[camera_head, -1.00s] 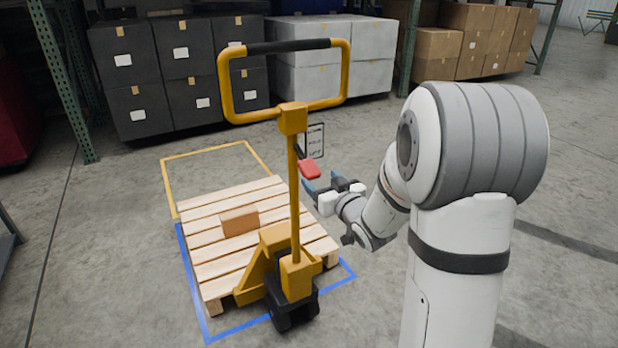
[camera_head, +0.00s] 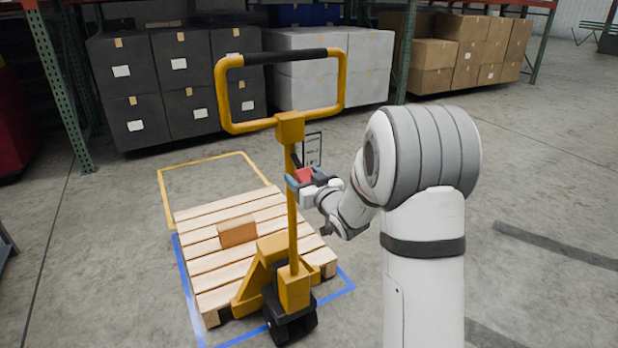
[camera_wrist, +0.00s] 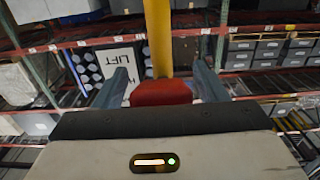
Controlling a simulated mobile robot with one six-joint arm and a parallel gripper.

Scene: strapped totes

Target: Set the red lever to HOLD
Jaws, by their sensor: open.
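The yellow pallet jack (camera_head: 291,215) stands upright with its looped handle at the top. The red lever (camera_head: 303,175) sticks out from the right side of its post, below a label plate (camera_head: 312,149). In the wrist view the red lever (camera_wrist: 160,92) lies between the two blue-grey fingers of my gripper (camera_wrist: 164,85), which is open, with a gap on each side. The plate (camera_wrist: 118,65) reads LIFT there; its other words are hidden or cut off. My gripper (camera_head: 305,180) is at the lever in the head view and partly covers it.
A wooden pallet (camera_head: 205,262) with a small brown box (camera_head: 237,232) on it sits behind the jack, inside blue and yellow floor lines. Dark boxes (camera_head: 183,72), white boxes (camera_head: 362,65) and cartons (camera_head: 435,65) stand on racks behind.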

